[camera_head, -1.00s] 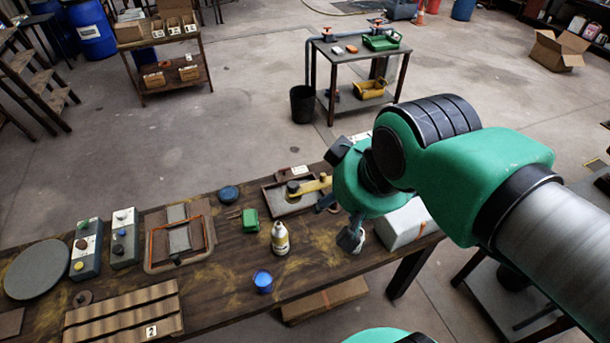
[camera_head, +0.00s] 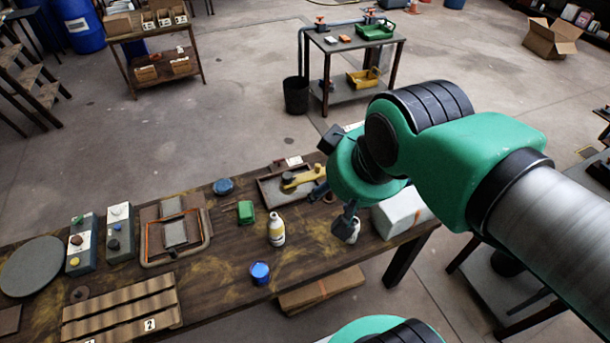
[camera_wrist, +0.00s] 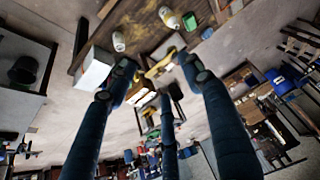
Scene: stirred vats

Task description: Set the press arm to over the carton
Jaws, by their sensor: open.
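The press arm (camera_head: 304,177) is a yellow bar with a dark round knob near its left end. It lies over a shallow dark-edged tray (camera_head: 268,190) at the bench's far edge. It also shows in the wrist view (camera_wrist: 162,66), between my fingers. My gripper (camera_head: 333,208) is open and empty, above the bench close to the bar's right end; its blue fingers fill the wrist view (camera_wrist: 155,66). I see no gap or contact clearly between fingers and bar. A white box (camera_head: 402,212) stands to the right, partly hidden by my arm. I cannot tell which thing is the carton.
On the bench stand a white bottle (camera_head: 276,229), a blue cup (camera_head: 260,273), a green box (camera_head: 246,212) and a blue disc (camera_head: 223,187). Another pale bottle (camera_head: 353,230) stands near my lower finger. Button boxes and a slatted rack are further left.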

